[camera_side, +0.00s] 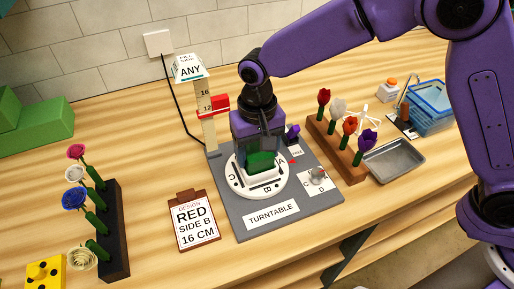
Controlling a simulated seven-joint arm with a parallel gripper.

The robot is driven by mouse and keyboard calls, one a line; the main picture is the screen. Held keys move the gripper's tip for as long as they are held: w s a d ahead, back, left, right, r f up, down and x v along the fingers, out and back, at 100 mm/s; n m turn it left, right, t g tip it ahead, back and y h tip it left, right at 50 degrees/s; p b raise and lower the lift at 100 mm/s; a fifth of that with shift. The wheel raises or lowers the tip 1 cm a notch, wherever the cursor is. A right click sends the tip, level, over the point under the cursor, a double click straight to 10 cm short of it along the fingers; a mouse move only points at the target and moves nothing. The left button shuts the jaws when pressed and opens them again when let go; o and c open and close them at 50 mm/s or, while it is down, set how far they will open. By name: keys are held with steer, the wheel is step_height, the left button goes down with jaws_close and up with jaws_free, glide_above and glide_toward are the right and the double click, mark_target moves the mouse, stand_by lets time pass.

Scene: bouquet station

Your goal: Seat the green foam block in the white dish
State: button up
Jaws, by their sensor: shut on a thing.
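The green foam block (261,162) is between the fingers of my gripper (259,150), which is shut on it. The block's lower part is at the white dish (264,175), which stands on the round white turntable (241,187). I cannot tell whether the block rests on the dish floor or is held just above it. My gripper points down from above and hides the top and back of the block.
A grey board (292,215) labelled TURNTABLE carries a height post (209,130) with a red slider. A clipboard (195,222) lies to the left. Flower racks stand left (116,240) and right (349,168). A metal tray (394,160) is at right. Spare green blocks (38,127) are at far left.

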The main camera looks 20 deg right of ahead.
steer(key=o, duration=1.2)
steer(key=shift+o, duration=0.5)
steer(key=shift+r, duration=3.5)
